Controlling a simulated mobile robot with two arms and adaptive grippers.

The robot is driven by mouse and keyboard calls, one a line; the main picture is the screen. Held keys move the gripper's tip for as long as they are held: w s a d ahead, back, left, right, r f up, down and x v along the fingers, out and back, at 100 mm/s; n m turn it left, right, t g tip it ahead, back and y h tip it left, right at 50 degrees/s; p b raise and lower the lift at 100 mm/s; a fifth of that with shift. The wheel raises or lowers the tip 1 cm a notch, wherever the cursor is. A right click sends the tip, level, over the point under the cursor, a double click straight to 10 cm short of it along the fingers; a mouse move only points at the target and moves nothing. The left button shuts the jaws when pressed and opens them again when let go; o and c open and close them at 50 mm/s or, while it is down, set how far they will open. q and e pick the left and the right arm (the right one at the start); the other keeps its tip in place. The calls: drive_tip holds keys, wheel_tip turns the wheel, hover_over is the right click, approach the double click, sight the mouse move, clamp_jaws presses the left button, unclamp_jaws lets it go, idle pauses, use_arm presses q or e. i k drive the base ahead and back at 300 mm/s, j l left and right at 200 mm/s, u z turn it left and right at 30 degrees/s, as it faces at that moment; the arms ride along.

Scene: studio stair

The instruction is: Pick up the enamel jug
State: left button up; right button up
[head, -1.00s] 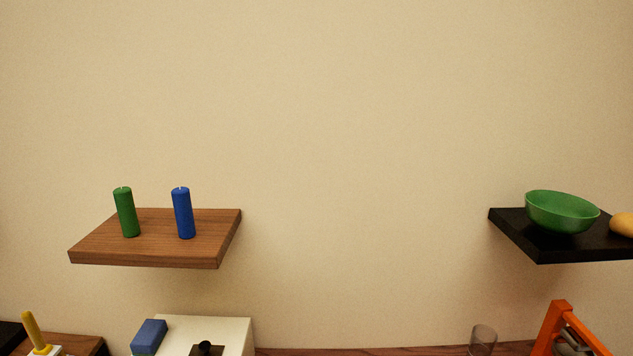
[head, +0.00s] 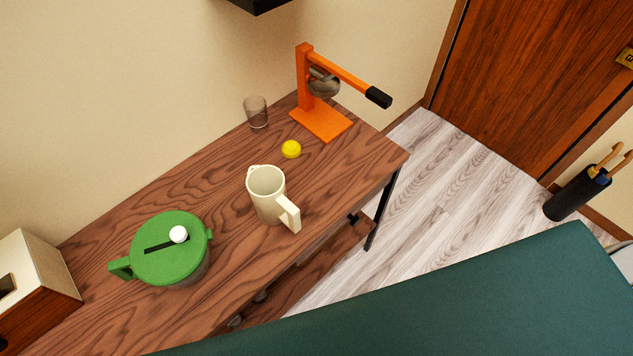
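The enamel jug, a cream-coloured jug (head: 266,197), stands upright on the wooden side table (head: 225,245) in the middle of the head view. Its handle points toward the lower right, near the table's front edge. Its open top faces up and the inside looks empty. Neither of my grippers shows in this view.
A green lidded pot (head: 168,250) stands left of the jug. A dark green surface (head: 480,300) fills the lower right. Pale floor (head: 440,180) lies right of the table.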

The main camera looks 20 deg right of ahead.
sight(266, 185)
drive_tip(key=k+j+z, duration=0.4)
drive_tip(key=k+z, duration=0.4)
drive_tip(key=k+j, duration=0.05)
drive_tip(key=k, duration=0.05)
